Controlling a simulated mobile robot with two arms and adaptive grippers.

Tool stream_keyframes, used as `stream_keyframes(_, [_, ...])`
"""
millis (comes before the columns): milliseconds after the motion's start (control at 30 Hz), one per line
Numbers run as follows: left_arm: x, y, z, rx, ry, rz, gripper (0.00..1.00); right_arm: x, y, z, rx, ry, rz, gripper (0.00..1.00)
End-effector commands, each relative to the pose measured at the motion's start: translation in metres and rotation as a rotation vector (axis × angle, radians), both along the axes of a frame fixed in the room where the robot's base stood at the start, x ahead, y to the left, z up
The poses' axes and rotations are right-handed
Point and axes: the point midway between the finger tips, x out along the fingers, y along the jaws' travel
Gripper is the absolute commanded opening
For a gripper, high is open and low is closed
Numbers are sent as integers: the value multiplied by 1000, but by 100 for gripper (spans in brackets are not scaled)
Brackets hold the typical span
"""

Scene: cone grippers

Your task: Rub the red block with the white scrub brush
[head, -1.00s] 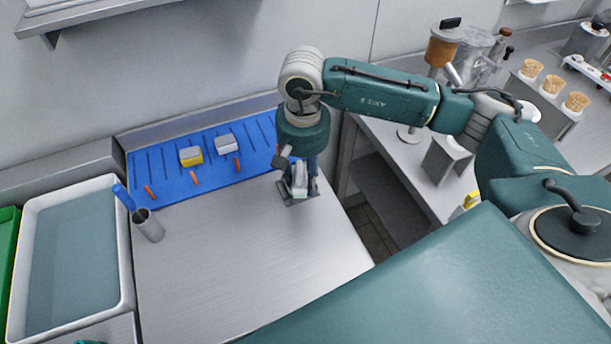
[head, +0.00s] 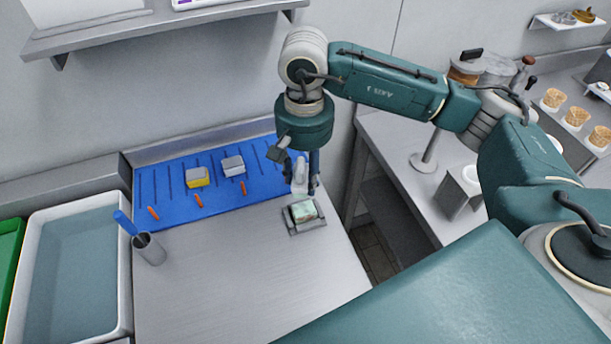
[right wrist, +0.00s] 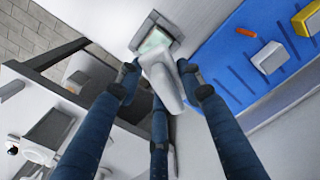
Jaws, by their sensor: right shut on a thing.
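My right gripper (head: 306,188) points down and is shut on the white scrub brush (head: 299,174), holding it just above and behind a small grey tray (head: 318,226). The brush also shows between the blue fingers in the right wrist view (right wrist: 166,82), where it overlaps the tray's near side. In the tray lies a small block (head: 304,210) with a pale green and white top and a hint of reddish colour at its edge; no plainly red block shows. My left gripper is not in view.
A grey cup (head: 150,249) with a blue-handled tool and a white basin (head: 126,290) stand left. The metal counter (head: 240,270) is clear in front.

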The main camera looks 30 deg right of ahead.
Motion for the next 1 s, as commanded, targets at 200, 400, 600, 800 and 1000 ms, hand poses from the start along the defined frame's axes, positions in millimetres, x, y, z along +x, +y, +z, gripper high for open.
stream_keyframes(200, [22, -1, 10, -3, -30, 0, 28, -1, 3, 19, 0, -2, -4, 12])
stream_keyframes(400, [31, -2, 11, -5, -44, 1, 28, -2, 3, 20, 0, -1, -6, 12])
stream_keyframes(600, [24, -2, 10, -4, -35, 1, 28, -1, 3, 20, 0, -1, -6, 12])
stream_keyframes(800, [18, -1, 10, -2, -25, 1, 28, -2, 3, 20, 0, -1, -5, 12])
stream_keyframes(1000, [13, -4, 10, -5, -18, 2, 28, -5, 11, 26, 5, -1, 27, 12])
